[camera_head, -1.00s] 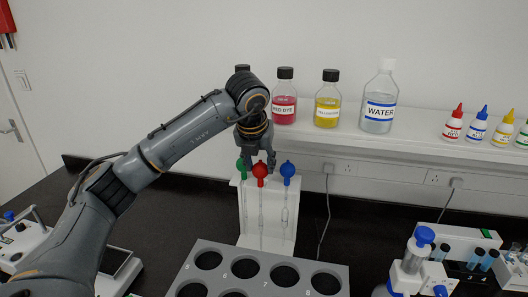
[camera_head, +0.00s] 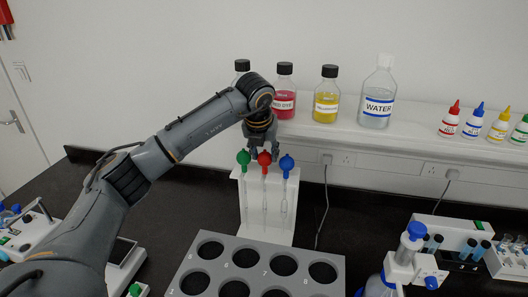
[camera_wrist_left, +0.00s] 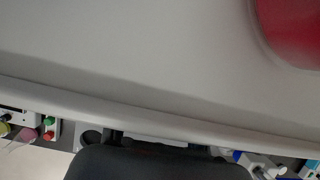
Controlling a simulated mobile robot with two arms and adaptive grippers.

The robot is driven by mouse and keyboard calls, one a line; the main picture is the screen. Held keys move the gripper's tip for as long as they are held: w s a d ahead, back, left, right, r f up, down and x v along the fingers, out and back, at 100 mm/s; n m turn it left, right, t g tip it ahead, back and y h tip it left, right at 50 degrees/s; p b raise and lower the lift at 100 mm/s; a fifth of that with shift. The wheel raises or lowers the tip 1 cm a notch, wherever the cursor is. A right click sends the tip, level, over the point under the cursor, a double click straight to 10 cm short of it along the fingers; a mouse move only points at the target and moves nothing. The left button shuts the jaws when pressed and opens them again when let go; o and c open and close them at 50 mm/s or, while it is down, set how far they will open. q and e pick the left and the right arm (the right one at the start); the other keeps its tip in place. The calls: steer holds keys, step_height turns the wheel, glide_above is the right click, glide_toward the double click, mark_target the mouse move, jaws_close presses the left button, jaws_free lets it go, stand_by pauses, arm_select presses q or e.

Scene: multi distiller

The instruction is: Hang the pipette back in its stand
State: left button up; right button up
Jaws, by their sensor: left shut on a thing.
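A white pipette stand (camera_head: 278,233) stands upright on the dark bench behind the grey rack. Three pipettes show at its top: one with a green bulb (camera_head: 243,157), one with a red bulb (camera_head: 264,159) and one with a blue bulb (camera_head: 287,164). My left gripper (camera_head: 263,153) points down over the stand, its fingertips at the red bulb, and is shut on the red pipette. The red pipette's glass tube hangs down in front of the stand's back plate; whether it is seated in its slot is unclear. In the wrist view, the held pipette is hidden. My right gripper is out of view.
A white shelf (camera_head: 410,147) behind the stand carries red (camera_head: 285,104), yellow (camera_head: 327,106) and water (camera_head: 377,107) bottles close to my left arm. A grey rack with round holes (camera_head: 332,254) lies in front.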

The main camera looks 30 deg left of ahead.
arm_select(q)
steer(key=shift+f, duration=0.25)
steer(key=o, duration=0.4)
